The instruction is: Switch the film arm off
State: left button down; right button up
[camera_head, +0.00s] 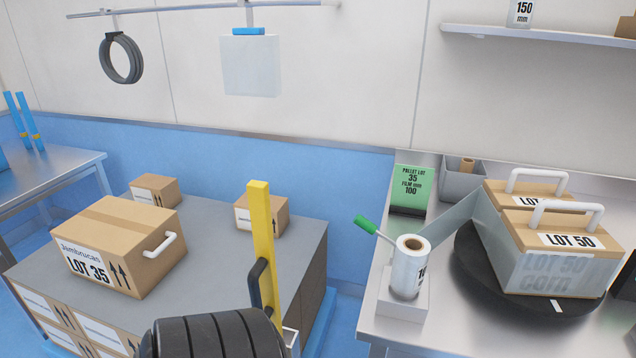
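The film arm (389,305) is a white stand on the steel table. It holds an upright roll of clear film (408,272). A lever with a green knob (366,224) leans up and to the left from it. A sheet of film (450,235) stretches from the roll to the LOT 50 box (556,262) on a black turntable (478,283). Film covers the front of this box. A second box with a white handle (530,193) stands behind it. Neither of my grippers is in view.
A green sign (411,188) and a grey bin (463,180) stand behind the roll. At left, a LOT 35 box (120,245) and two small boxes sit on a grey-topped stack. A yellow post (262,235) and a black ribbed object (215,337) fill the bottom centre.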

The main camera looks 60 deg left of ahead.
aim_at(360, 221)
jog(key=k+j, duration=0.45)
jog(key=j, duration=0.2)
jog(key=k+j, duration=0.45)
jog(key=j, duration=0.2)
jog(key=k+j+z, duration=0.1)
jog(key=k+j, duration=0.35)
jog(key=j, duration=0.2)
